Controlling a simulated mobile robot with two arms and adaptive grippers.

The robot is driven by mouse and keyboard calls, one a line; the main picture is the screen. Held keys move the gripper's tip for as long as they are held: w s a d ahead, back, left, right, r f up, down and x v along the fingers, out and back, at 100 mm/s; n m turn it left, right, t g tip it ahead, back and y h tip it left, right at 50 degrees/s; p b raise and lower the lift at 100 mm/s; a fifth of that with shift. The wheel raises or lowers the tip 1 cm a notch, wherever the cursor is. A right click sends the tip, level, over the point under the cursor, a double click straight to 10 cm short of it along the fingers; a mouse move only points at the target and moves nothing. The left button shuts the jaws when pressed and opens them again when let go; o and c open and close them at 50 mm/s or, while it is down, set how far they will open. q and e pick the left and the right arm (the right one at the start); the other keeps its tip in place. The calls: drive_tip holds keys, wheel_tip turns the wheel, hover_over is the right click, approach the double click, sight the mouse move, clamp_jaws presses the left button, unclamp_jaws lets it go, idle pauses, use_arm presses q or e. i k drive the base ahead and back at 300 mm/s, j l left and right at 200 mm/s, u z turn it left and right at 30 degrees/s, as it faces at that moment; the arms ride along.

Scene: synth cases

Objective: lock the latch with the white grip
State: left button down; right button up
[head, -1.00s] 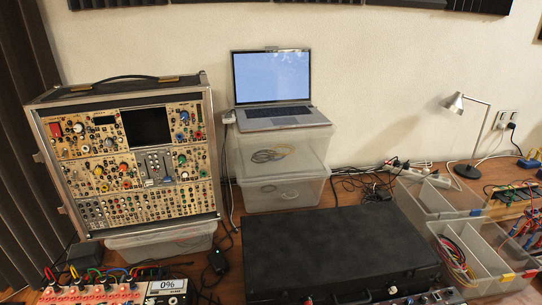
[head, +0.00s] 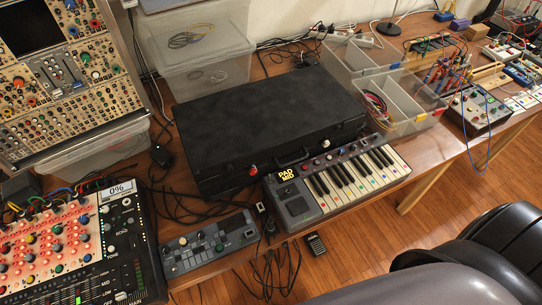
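A closed black case (head: 262,118) lies flat on the wooden desk in the middle of the head view. On its front side is a latch with a small white grip (head: 325,144), right of the middle, just behind the small keyboard. A second latch with a red grip (head: 253,170) is further left on the same side. Both are too small to tell whether they are locked. Neither of my grippers is in view.
A small keyboard (head: 338,183) stands close in front of the case. A small grey device (head: 207,243) and loose cables lie to its left. A clear divided bin (head: 408,101) is at right. Clear boxes (head: 203,79) stand behind the case.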

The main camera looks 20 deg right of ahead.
sight(324, 141)
drive_tip(key=z, duration=1.2)
drive_tip(key=i+l+u, duration=0.1)
drive_tip(key=l, duration=0.25)
drive_tip(key=i+l+u, duration=0.1)
drive_tip(key=l, duration=0.25)
drive_tip(key=i+l+u, duration=0.1)
drive_tip(key=l, duration=0.25)
drive_tip(key=i+l+u, duration=0.1)
drive_tip(key=l, duration=0.25)
